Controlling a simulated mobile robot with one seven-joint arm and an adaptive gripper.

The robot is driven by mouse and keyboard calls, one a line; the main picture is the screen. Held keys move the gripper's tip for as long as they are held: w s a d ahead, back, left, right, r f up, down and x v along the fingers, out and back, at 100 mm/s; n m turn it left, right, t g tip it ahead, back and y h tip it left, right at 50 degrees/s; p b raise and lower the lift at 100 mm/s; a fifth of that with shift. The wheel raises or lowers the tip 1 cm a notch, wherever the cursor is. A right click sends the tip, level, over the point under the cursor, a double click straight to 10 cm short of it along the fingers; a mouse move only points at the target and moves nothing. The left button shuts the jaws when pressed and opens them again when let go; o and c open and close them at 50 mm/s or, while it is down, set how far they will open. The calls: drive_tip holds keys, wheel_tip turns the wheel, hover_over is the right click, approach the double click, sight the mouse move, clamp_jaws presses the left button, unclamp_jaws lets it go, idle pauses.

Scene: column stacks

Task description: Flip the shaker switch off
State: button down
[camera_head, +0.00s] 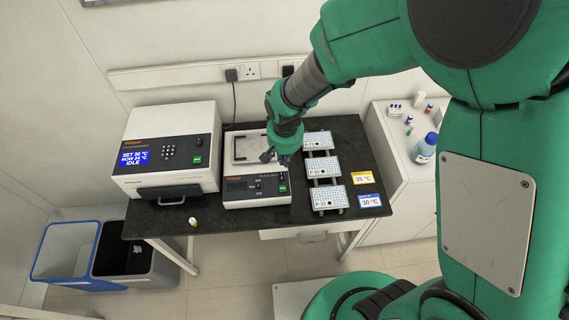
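The shaker (240,198) is a light box with a dark control panel and a platform behind it, on the black bench. A small switch with a green face (283,188) sits at the right end of its panel. It is too small to read its position surely. My gripper (275,157) points down above the right part of the shaker, behind and above the switch, and appears apart from it. The fingers are small and partly hidden by the gripper body, so their opening is unclear.
A larger instrument (170,150) with a blue display reading IDLE stands left of the shaker. Several white plates on racks (330,198) stand close on the right, beside temperature cards (370,201). A small yellow-capped vial (193,222) is near the front edge. Bins (68,250) stand on the floor left.

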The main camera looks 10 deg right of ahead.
drive_tip(key=shift+s+r+p, duration=0.15)
drive_tip(key=shift+r+p, duration=0.05)
drive_tip(key=shift+r, duration=1.25)
drive_tip(key=shift+s+r+p, duration=0.15)
drive_tip(key=shift+r+p, duration=0.05)
drive_tip(key=shift+r, duration=1.2)
drive_tip(key=shift+r, duration=0.1)
drive_tip(key=s+d+r+t, duration=0.1)
drive_tip(key=s+d+r, duration=0.25)
drive_tip(key=r, duration=0.45)
drive_tip(key=s+d+r+t, duration=0.1)
drive_tip(key=s+d+r, duration=0.3)
drive_tip(key=r, duration=0.5)
drive_tip(key=s+d+r+t, duration=0.2)
drive_tip(key=s+d+r, duration=0.5)
drive_tip(key=s, duration=0.5)
wheel_tip(320, 180, up, 2)
drive_tip(key=shift+d+r, duration=0.1)
drive_tip(key=shift+d, duration=0.25)
drive_tip(key=shift+r, duration=0.1)
